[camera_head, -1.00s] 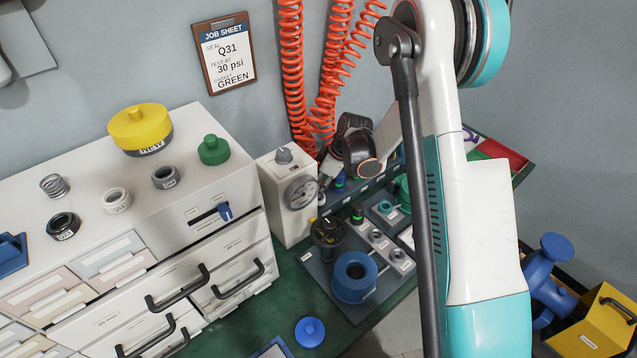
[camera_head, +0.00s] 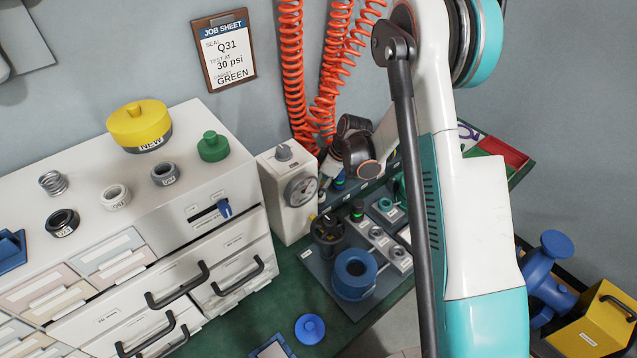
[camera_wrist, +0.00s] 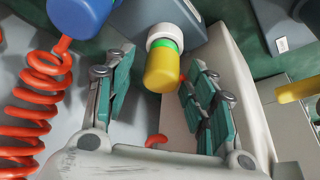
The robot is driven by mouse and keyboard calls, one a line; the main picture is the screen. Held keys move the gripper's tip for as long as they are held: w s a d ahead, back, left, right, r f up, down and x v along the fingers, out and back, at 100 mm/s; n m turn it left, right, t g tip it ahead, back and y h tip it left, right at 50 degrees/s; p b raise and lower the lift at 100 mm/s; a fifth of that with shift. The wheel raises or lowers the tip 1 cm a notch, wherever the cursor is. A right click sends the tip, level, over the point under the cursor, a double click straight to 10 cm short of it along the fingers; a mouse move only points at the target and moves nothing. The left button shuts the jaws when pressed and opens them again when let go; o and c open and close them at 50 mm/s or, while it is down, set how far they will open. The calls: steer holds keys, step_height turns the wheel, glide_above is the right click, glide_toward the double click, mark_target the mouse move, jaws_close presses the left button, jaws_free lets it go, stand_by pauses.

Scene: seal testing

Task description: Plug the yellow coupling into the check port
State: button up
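The yellow coupling (camera_wrist: 163,72), with a green band and a pale ring, shows in the wrist view. It lies between the fingers of my gripper (camera_wrist: 160,66), near their tips. The teal-padded fingers are spread, with a visible gap on each side of the coupling. In the head view the wrist end of my arm is beside the gauge box (camera_head: 287,190), and my fingers and the yellow coupling cannot be made out. A small yellow part (camera_head: 313,217) shows low beside the gauge box. I cannot tell which fitting is the check port.
A blue coupling (camera_wrist: 82,14) on a red coiled hose (camera_wrist: 38,95) is close to my left finger in the wrist view. Red coils (camera_head: 291,75) hang by the wall. A blue ring fixture (camera_head: 355,272) and a dark knob (camera_head: 328,229) stand on the grey plate.

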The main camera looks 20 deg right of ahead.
steer(key=v, duration=1.2)
steer(key=shift+s+a, duration=0.1)
steer(key=shift+a, duration=0.05)
stand_by(0.4)
